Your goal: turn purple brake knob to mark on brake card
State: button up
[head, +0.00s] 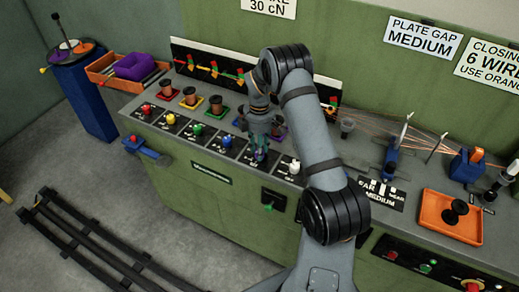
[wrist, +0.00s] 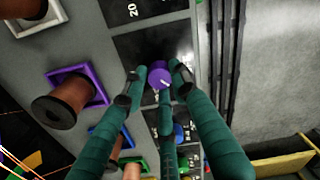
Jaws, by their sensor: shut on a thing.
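The purple brake knob (wrist: 159,77) sits on a black dial plate (wrist: 170,42) in the wrist view, with a short white line on its top. My gripper (wrist: 157,82) is closed around the knob, with fingers on both sides of it. In the head view my gripper (head: 262,152) points down at the knob row and mostly hides the purple knob. The brake card (head: 269,7) on the back wall is cut off at the top; "30 cN" is readable. A "20" shows beyond the knob in the wrist view, but the knob's exact reading is not legible.
Red (head: 146,108), yellow (head: 171,119), green (head: 197,129) and blue (head: 226,140) knobs stand left of my gripper, a white knob (head: 295,166) right. Spools stand behind the row; one brown spool (wrist: 60,106) is close by. Wires and an orange tray (head: 450,218) lie right.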

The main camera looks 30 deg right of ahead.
jog(key=m+b, duration=0.4)
jog(key=m, duration=0.1)
jog(key=shift+f+m, duration=0.2)
jog(key=shift+m, duration=0.1)
jog(key=m+b, duration=0.3)
jog(key=m, duration=0.3)
jog(key=m+b, duration=0.3)
jog(key=m, duration=0.3)
jog(key=shift+r+m, duration=0.1)
jog(key=shift+m, duration=0.3)
jog(key=m+b, duration=0.2)
jog(key=m, duration=0.3)
jog(key=shift+r+m+b, duration=0.1)
jog(key=shift+m+b, duration=0.2)
jog(key=shift+b, duration=0.05)
jog(key=o, duration=1.1)
jog(key=shift+o, duration=0.3)
